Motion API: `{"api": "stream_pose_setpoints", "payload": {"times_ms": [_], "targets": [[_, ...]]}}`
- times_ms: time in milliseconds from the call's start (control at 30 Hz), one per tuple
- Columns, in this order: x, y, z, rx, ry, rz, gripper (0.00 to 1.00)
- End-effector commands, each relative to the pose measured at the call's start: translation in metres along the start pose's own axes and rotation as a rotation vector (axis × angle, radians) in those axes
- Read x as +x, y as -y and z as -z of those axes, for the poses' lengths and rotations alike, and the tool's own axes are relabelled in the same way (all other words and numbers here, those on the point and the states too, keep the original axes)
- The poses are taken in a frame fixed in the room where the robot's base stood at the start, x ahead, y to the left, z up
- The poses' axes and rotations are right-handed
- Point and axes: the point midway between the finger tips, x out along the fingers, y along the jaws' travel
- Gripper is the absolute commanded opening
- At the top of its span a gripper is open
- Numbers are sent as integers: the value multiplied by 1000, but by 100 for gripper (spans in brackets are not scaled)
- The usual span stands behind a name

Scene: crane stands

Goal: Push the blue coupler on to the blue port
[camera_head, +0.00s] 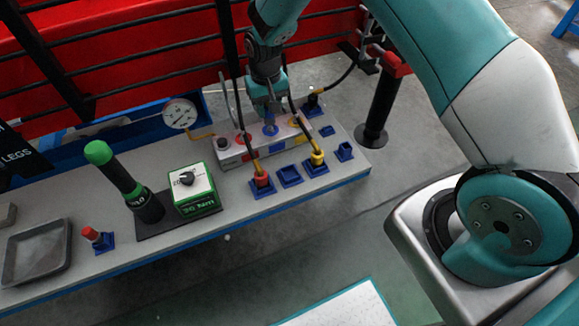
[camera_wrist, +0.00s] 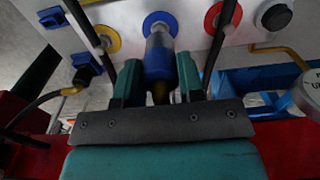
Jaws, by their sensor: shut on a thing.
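My gripper (camera_head: 268,108) is above the pale manifold block (camera_head: 236,152) on the bench. In the wrist view my gripper (camera_wrist: 157,85) is shut on the blue coupler (camera_wrist: 158,62), with one teal finger on each side. The coupler's silver nose points at the blue-ringed port (camera_wrist: 161,19) and overlaps its middle. I cannot tell whether it is seated or only in front of it. The blue port (camera_head: 270,129) also shows below my gripper in the head view. The coupler is mostly hidden there by the fingers.
The yellow port (camera_wrist: 106,39) and red port (camera_wrist: 214,18) flank the blue one, with dark hoses passing close to my fingers. Red (camera_head: 262,180) and yellow (camera_head: 317,159) couplers stand in blue holders in front. A gauge (camera_head: 180,113) is at the left. Black rails run behind.

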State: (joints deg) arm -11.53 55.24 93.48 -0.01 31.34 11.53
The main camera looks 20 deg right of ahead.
Motion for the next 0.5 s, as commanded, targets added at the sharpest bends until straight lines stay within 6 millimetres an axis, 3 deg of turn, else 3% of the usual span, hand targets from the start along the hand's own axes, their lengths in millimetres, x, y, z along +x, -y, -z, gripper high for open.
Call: {"api": "stream_pose_setpoints", "payload": {"times_ms": [500], "targets": [[12, 0, 0, 0, -1, 0, 9]]}}
